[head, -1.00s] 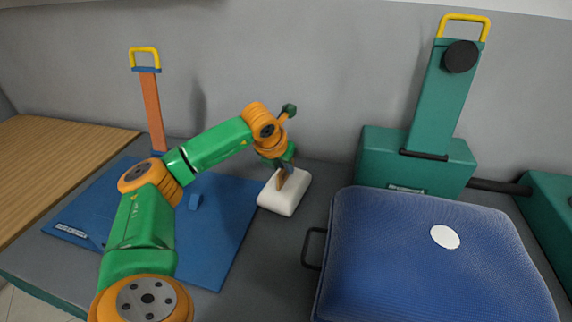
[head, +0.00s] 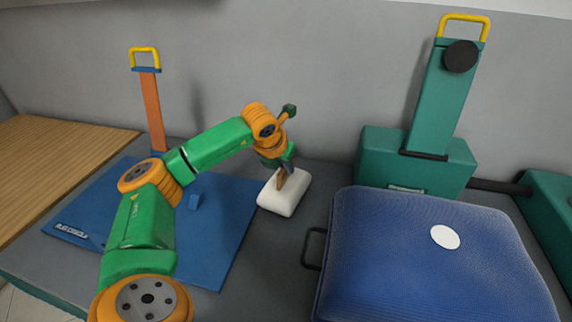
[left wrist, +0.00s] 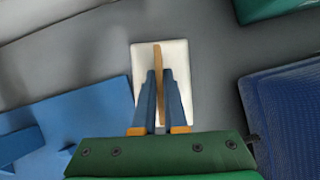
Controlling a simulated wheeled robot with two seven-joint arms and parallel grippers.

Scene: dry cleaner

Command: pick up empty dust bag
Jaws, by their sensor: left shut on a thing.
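The dust bag looks like a white, rounded, cushion-like block (head: 284,198) on the grey counter, between the blue mat and the blue suitcase. A thin tan tab stands up from its top. My left gripper (head: 284,177) is above the white bag, shut on this tab. In the left wrist view, the two blue fingers (left wrist: 159,100) close on either side of the tan tab (left wrist: 157,58), with the white bag (left wrist: 176,60) below. The bag seems to rest on the counter. My right gripper does not show.
A blue mat (head: 232,220) with an orange post (head: 152,110) lies at left, next to a wooden surface (head: 60,165). A blue suitcase-like case (head: 400,250) with a black handle is at right. A green machine (head: 390,160) stands behind it.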

